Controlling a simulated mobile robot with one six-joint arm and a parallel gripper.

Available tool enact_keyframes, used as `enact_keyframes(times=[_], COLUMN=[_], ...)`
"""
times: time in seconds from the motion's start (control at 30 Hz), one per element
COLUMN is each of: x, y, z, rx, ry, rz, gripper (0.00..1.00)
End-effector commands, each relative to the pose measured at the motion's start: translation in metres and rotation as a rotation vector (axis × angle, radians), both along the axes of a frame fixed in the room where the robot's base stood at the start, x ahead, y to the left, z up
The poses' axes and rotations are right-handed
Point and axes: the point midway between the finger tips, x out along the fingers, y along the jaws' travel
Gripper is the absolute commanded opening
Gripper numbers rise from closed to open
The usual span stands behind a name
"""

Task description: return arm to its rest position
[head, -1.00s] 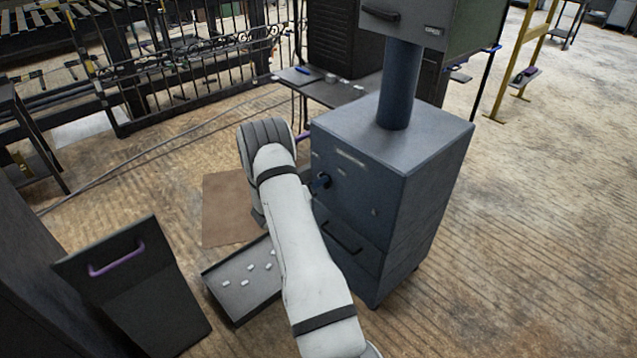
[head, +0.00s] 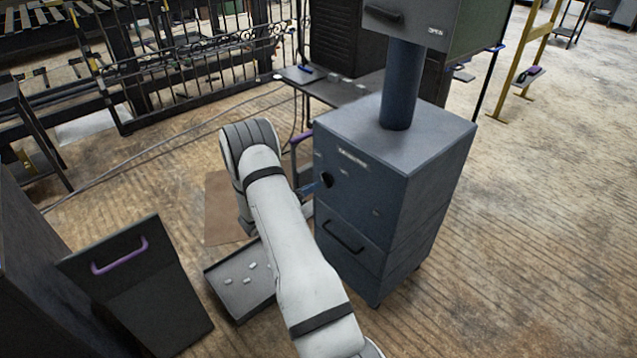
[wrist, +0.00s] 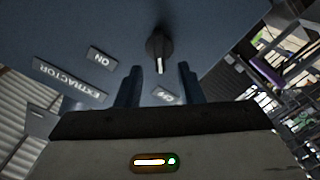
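My arm (head: 285,235) reaches up the middle of the head view, bent at the elbow, left of the blue-grey extractor cabinet (head: 370,205).
A dark bin (head: 140,290) with a purple handle stands at lower left. A grey tray (head: 238,285) with several small pale pieces lies left of my arm, near a brown mat (head: 222,215). A small table (head: 335,90) stands behind the cabinet.

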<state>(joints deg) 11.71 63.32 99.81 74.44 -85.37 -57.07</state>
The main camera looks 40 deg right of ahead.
Motion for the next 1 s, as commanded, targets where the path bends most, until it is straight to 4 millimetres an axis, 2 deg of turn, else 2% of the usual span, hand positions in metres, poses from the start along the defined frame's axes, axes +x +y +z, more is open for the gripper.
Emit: enact_keyframes(times=[0.1, 0.23, 0.77, 0.87, 0.97, 1.0], x=[-0.001, -0.002, -0.002, 0.005, 0.023, 0.034], y=[0.017, 0.025, 0.026, 0.028, 0.034, 0.039], z=[0.000, 0.000, 0.000, 0.011, 0.037, 0.052], rx=[0.000, -0.001, 0.001, 0.024, 0.095, 0.138], ry=[0.002, 0.001, -0.001, -0.023, -0.081, -0.110], rz=[0.002, -0.001, 0.001, 0.026, 0.107, 0.153], gripper=[0.34, 0.34, 0.34, 0.34, 0.34, 0.34])
